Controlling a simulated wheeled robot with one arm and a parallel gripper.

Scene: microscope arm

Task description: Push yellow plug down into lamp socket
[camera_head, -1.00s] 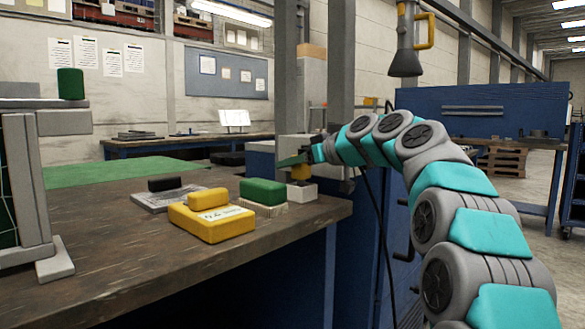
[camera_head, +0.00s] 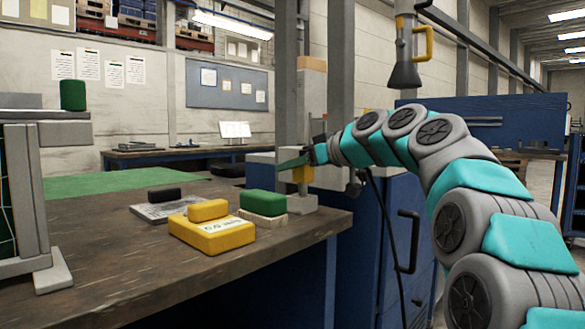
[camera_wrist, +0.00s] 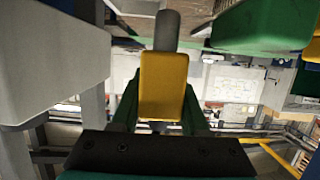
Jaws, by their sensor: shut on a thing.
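My gripper (camera_head: 300,163) is shut on the yellow plug (camera_head: 303,175), at the front right corner of the workbench. The plug is upright, above a small pale box (camera_head: 303,199) that looks like the lamp socket. I cannot tell whether the plug's lower end touches it. In the wrist view the plug (camera_wrist: 163,85) sits between my green fingers, with a grey rounded prong pointing up in the picture. The socket opening is not visible.
Just left of the pale box are a green block (camera_head: 263,202) on a light base and a yellow box (camera_head: 212,233) with a smaller yellow block on top. A black block (camera_head: 164,194) lies on a grey plate. The front of the workbench (camera_head: 110,265) is clear.

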